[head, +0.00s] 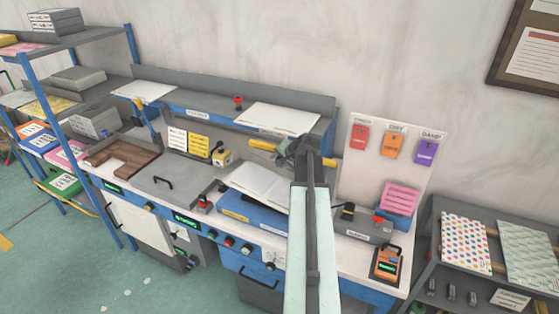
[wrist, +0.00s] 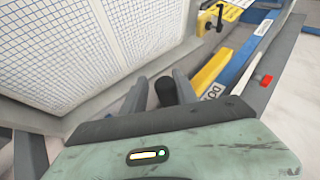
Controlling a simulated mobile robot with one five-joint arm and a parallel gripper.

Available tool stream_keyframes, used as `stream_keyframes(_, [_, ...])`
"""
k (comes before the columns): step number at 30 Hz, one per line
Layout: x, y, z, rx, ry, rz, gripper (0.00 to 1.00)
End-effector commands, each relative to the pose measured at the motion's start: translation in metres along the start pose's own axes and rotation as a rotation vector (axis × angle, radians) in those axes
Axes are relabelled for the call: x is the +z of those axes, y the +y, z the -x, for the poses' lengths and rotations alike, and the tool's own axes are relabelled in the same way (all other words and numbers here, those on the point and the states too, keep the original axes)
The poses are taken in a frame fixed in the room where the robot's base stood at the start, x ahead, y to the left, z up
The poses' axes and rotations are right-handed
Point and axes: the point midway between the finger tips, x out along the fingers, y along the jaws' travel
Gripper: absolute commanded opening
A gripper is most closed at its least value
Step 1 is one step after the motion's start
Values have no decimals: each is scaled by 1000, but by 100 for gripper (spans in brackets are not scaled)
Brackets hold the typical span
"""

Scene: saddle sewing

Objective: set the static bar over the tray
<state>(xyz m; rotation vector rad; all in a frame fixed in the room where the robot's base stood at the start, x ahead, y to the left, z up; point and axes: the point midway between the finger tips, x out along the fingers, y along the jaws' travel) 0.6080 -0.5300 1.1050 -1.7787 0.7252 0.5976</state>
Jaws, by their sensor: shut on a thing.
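A bar with yellow ends, which I take to be the static bar (head: 263,146), sticks out on both sides of my gripper (head: 300,148) in the head view. My gripper is shut on its middle, which the jaws hide. In the wrist view a dark round piece (wrist: 166,91) shows between the fingers. The bar appears above the bench behind a blue tray (head: 246,204) bearing pale sheets. My arm hides the tray's right part. I cannot tell the bar's exact height or whether it touches anything.
A raised shelf (head: 240,92) with white sheets runs along the bench's back. A grey box (head: 362,224) and a pink card holder (head: 398,198) stand right of my arm. A tag board (head: 395,160) rises behind them. A blue rack (head: 75,115) stands left.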

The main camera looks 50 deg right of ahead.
Motion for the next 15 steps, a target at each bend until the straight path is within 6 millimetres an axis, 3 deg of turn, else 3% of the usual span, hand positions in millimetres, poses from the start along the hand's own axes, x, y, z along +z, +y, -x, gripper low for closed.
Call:
stream_keyframes(1, [2,11,0,24,-8,9,41])
stream_keyframes(15, [2,7,0,19,-7,9,41])
